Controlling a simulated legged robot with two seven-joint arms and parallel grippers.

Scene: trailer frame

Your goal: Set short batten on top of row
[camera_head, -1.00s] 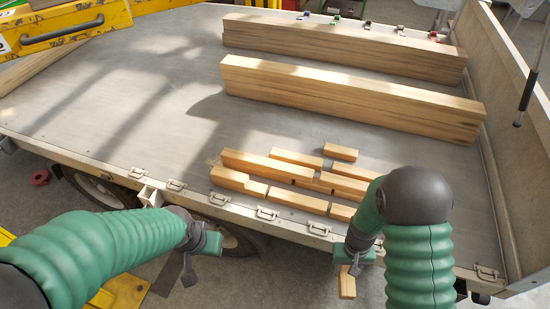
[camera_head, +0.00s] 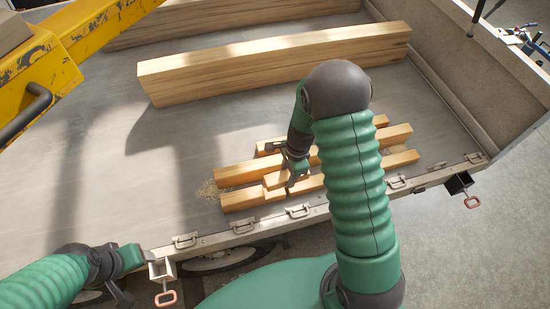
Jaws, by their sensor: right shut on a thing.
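Short and long wooden battens lie in rows on the trailer bed, with a long one (camera_head: 236,174) in the middle row and another (camera_head: 240,200) at the front. My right gripper (camera_head: 290,178) is over the left-middle part of these rows, shut on a short batten (camera_head: 275,180). The short batten is at the front row; whether it touches the battens beneath is unclear. My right arm hides the middle of the rows. My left gripper (camera_head: 122,285) is low at the left, outside the trailer edge; its fingers are too unclear to judge.
A large timber beam (camera_head: 270,66) lies behind the battens, with another (camera_head: 220,18) farther back. The trailer edge (camera_head: 215,241) has metal latches. A yellow machine (camera_head: 48,75) stands at the left. Bare bed lies left of the rows.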

